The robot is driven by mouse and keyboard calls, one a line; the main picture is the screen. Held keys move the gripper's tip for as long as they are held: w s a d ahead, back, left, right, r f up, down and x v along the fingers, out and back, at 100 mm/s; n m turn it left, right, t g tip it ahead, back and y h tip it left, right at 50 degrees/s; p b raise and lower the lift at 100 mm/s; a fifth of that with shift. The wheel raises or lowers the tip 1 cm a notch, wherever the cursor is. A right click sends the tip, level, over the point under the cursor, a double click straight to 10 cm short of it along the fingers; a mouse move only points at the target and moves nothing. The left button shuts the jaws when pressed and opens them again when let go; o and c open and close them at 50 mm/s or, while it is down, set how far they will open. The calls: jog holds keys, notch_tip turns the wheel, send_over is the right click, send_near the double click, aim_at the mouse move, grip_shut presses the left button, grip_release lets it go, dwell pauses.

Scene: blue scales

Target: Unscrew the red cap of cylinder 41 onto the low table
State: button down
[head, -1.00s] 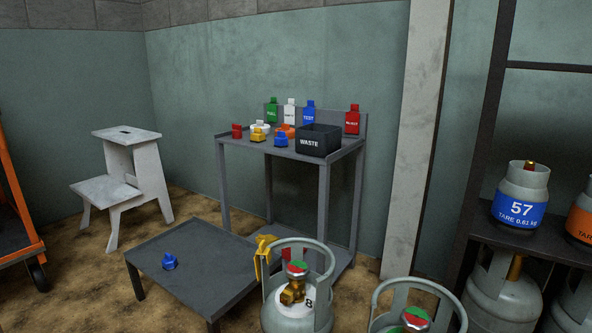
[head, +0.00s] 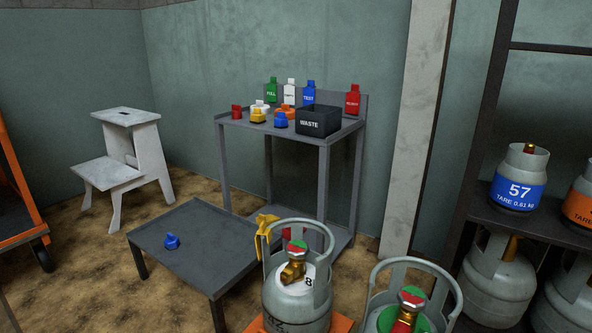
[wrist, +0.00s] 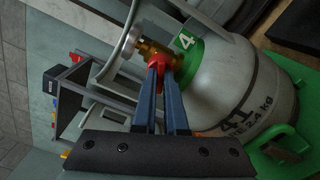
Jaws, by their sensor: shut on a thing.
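Cylinder 41 (wrist: 235,85) is a light grey gas cylinder with a green collar and brass valve, and its number shows in the wrist view. The red cap (wrist: 158,61) sits at the brass valve outlet. My gripper (wrist: 160,72) is shut on the red cap, and its fingertips partly hide it. In the head view a grey cylinder (head: 374,298) with a green collar stands at the bottom right, with red low on its valve. My gripper does not show there. The low table (head: 212,258) is dark grey and stands to the left.
A blue cap (head: 171,241) lies on the low table, with bare top around it. Another cylinder (head: 296,305) stands between that table and the green-collared cylinder. A taller bench (head: 255,130) holds caps, tags and a waste bin (head: 318,122). A step stool (head: 125,155) stands left.

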jog(key=shift+n, duration=1.2)
jog(key=shift+n+p, duration=0.65)
jog(key=shift+n, duration=1.05)
jog(key=n+p, duration=0.1)
jog(key=n, duration=0.2)
jog(key=shift+s+a+n+p, duration=0.1)
jog(key=shift+n+p, duration=0.65)
jog(key=shift+n, duration=1.15)
